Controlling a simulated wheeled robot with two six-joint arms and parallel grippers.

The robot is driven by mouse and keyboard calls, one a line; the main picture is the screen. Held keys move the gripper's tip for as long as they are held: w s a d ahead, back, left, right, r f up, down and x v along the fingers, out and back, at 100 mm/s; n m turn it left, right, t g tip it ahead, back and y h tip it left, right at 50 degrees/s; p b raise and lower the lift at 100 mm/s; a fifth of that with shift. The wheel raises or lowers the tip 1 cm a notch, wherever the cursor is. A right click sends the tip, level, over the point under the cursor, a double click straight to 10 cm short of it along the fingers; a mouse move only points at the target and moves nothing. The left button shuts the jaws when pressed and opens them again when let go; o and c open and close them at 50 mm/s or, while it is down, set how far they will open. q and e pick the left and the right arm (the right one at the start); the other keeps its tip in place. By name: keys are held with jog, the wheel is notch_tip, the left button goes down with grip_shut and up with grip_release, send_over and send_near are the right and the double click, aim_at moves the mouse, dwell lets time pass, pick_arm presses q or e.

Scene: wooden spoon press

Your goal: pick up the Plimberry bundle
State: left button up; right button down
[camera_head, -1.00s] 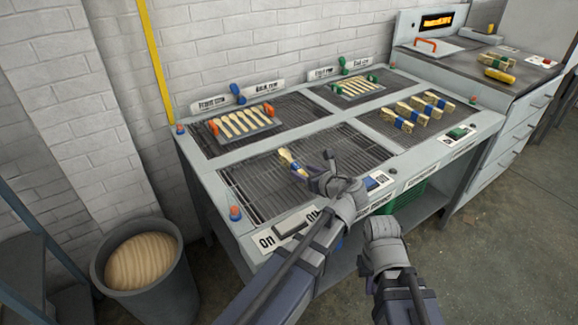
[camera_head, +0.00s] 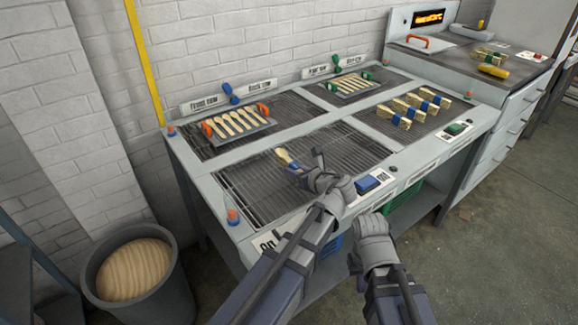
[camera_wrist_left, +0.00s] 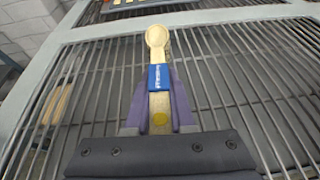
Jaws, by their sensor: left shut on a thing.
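The bundle of wooden spoons (camera_head: 284,156) has a blue band and lies over the front-left wire grate (camera_head: 250,190). In the left wrist view the bundle (camera_wrist_left: 157,38) points away from me, spoon bowl at the far end. Its blue band (camera_wrist_left: 159,78) carries print too small to read surely. My left gripper (camera_head: 305,167) is shut on the bundle, with purple fingers along both its sides in the wrist view (camera_wrist_left: 159,100). I cannot tell whether it is clear of the grate. My right gripper (camera_head: 372,228) is in front of the bench, its fingertips hidden.
Several blue-banded bundles (camera_head: 428,106) lie on the right grate. Spoon racks with orange (camera_head: 236,122) and green handles (camera_head: 352,84) stand at the back. A blue button (camera_head: 367,184) and a green button (camera_head: 455,128) sit on the front edge. A bin (camera_head: 140,280) stands at left.

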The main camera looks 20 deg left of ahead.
aim_at(294, 164)
pick_arm(q)
grip_shut()
jog(key=shift+r, duration=0.1)
notch_tip(294, 164, up, 10)
jog(key=p, duration=1)
